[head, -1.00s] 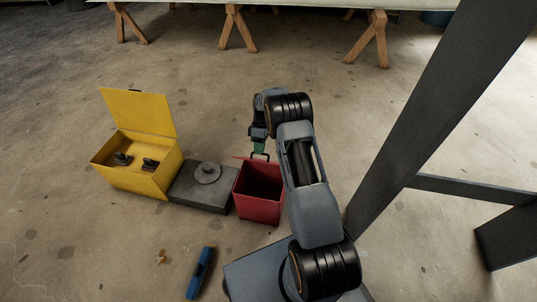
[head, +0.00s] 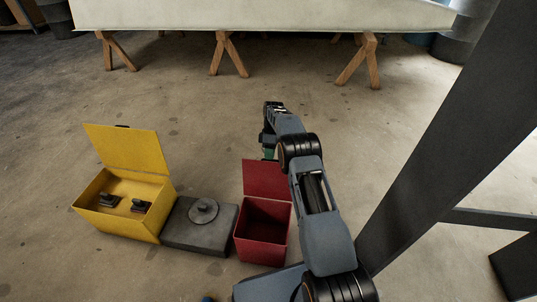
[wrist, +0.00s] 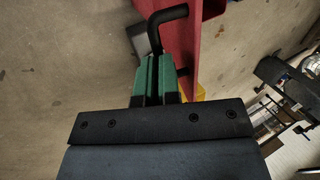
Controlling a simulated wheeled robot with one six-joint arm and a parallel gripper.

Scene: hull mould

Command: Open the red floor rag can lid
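The red rag can (head: 262,252) stands on the floor, its inside open to view. Its red lid (head: 267,180) stands raised, roughly upright, at the can's far edge. My gripper (head: 268,153) is behind the lid's top edge, partly hidden by the lid and my arm. In the wrist view my green-padded fingers (wrist: 155,75) are close together around the black bar handle (wrist: 170,15), beside the red lid (wrist: 180,40). The handle runs down between the pads, so the gripper looks shut on it.
A dark grey box (head: 190,238) with a round knob stands left of the can. A yellow box (head: 118,232) with its lid up holds dark objects. A dark slanted frame (head: 440,130) stands at right. The floor behind is clear up to wooden trestles (head: 228,55).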

